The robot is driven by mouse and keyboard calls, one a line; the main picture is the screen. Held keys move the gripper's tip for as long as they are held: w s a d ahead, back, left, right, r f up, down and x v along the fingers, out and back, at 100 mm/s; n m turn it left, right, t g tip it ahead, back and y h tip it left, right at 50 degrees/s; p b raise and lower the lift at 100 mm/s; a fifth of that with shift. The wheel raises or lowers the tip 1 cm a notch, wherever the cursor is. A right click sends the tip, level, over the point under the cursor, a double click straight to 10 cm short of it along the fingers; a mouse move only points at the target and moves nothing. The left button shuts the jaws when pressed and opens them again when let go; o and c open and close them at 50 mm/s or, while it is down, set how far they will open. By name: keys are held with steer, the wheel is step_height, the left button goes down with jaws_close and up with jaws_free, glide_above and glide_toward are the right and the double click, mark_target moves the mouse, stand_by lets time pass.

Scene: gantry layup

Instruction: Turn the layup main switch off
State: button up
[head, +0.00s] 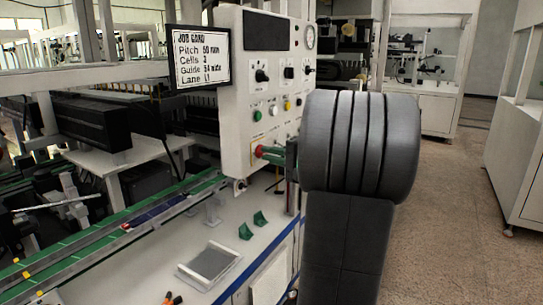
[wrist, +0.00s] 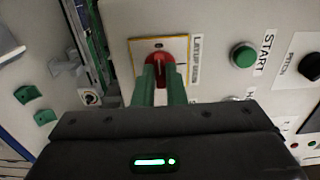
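The layup main switch is a red rotary knob (wrist: 158,60) on a pale, yellow-edged plate (wrist: 179,46) of the control panel. A sideways label, partly hard to read, stands beside it. In the head view the red knob (head: 261,151) is low on the panel front. My gripper (wrist: 159,78) has two green fingers, one on each side of the knob's handle, with a narrow gap between them. They look shut on the handle. The fingers and the dark gripper body hide the knob's lower part, and its pointer position cannot be read. My gripper also shows in the head view (head: 271,153).
The white control panel (head: 235,135) carries several knobs, buttons and a gauge. A green START button (wrist: 243,55) sits right of the switch in the wrist view. A job card (head: 202,58) hangs at the panel's left. Green brackets (head: 246,231) and a grey tray (head: 209,264) lie on the bench below.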

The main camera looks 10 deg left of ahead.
steer(key=o, duration=0.4)
steer(key=shift+d, duration=0.1)
steer(key=v, duration=1.3)
steer(key=shift+d+p, duration=0.3)
steer(key=shift+s, duration=0.1)
steer(key=x, duration=1.3)
steer(key=shift+a, duration=0.4)
